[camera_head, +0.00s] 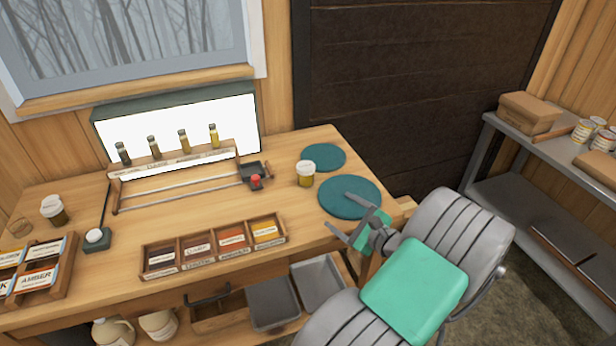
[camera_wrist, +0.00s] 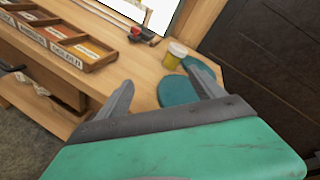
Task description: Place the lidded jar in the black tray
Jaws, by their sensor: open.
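The lidded jar (camera_head: 306,175), with a white lid and amber contents, stands upright on the wooden table beside two teal round mats. It also shows in the wrist view (camera_wrist: 175,55), beyond my fingertips. A small black tray (camera_head: 256,169) lies left of this jar, with a red-topped item at it; it shows small in the wrist view (camera_wrist: 139,35). Another white-lidded jar (camera_head: 54,212) stands at the table's far left. My gripper (camera_head: 338,210) is open and empty above the front teal mat, right of and nearer than the amber jar. Its fingers are apart in the wrist view (camera_wrist: 158,74).
A wooden box of labelled compartments (camera_head: 214,248) lies along the front edge. A rack with several small bottles (camera_head: 170,158) stands before a lit panel (camera_head: 180,120). Two grey trays sit below the table edge (camera_head: 273,303). A metal shelf (camera_head: 550,150) is at right.

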